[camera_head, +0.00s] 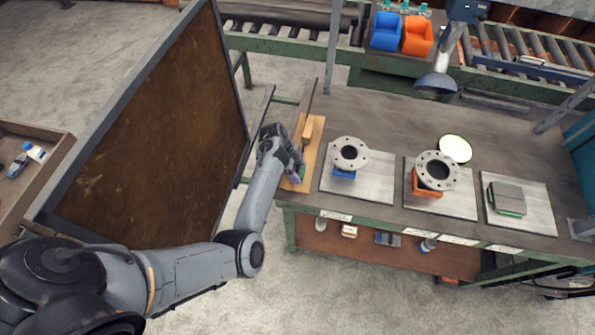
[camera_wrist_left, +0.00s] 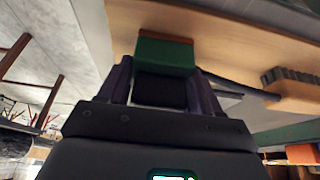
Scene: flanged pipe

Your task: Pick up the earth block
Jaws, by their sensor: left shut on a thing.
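My left gripper (camera_head: 296,174) is shut on a green block at the left end of the workbench. In the left wrist view this green block (camera_wrist_left: 166,54) has a thin brown strip along its far edge and sits between the two fingers (camera_wrist_left: 165,84). In the head view only a little green shows beside the fingers, the rest being hidden by my gripper. The block is at the wooden board (camera_head: 313,137); I cannot tell whether it rests on it or is just above. My right gripper is not in view.
A brush-like tool (camera_head: 306,131) lies on the board. To the right are metal plates with two flanges (camera_head: 349,153) (camera_head: 437,171) and a dark block with green edges (camera_head: 508,198). A lamp (camera_head: 438,83) overhangs the bench.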

